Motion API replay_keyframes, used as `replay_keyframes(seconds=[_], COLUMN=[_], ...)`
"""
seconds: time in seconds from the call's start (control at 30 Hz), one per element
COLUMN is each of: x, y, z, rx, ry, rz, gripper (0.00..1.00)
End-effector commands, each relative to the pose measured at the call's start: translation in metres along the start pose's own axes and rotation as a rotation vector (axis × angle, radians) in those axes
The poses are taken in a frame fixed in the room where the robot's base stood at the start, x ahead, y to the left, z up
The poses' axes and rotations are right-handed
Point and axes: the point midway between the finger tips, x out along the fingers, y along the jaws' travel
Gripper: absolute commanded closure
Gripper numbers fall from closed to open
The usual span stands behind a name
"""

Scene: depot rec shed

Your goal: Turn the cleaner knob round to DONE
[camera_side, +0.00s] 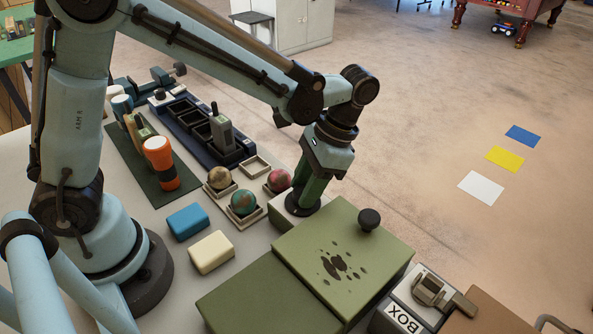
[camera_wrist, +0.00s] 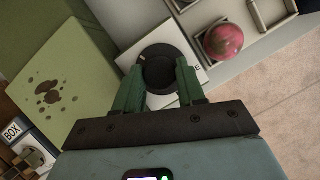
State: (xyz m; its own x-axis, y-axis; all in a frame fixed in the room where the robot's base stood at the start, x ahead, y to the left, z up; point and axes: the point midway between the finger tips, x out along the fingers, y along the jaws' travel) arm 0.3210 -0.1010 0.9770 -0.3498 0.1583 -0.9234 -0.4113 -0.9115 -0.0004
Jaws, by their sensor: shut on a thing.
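The cleaner knob (camera_wrist: 160,70) is dark and round and sits on a pale box (camera_wrist: 196,65). A letter E shows on the box beside it, and other lettering is hidden, so I cannot tell where the knob points. In the side view the pale box (camera_side: 283,205) stands behind the green case, the knob's dark base (camera_side: 303,207) at my fingers. My gripper (camera_wrist: 160,90) points down with its green fingers shut on the knob from both sides. In the side view my gripper (camera_side: 311,192) hides most of the knob.
A green case (camera_side: 345,250) with a stained lid and black lid knob (camera_side: 369,219) stands close in front. A red ball (camera_side: 278,180), a teal ball (camera_side: 243,202) and a tan ball (camera_side: 219,178) sit in small trays. A BOX-labelled unit (camera_side: 404,318) is at the front right.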

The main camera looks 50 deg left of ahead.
Motion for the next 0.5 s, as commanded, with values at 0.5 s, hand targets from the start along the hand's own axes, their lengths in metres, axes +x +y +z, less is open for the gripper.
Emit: replay_keyframes(seconds=[0.5], x=[0.0003], y=[0.0033], z=[0.0004], rx=[0.456], ry=[0.003], rz=[-0.191], gripper=[0.91])
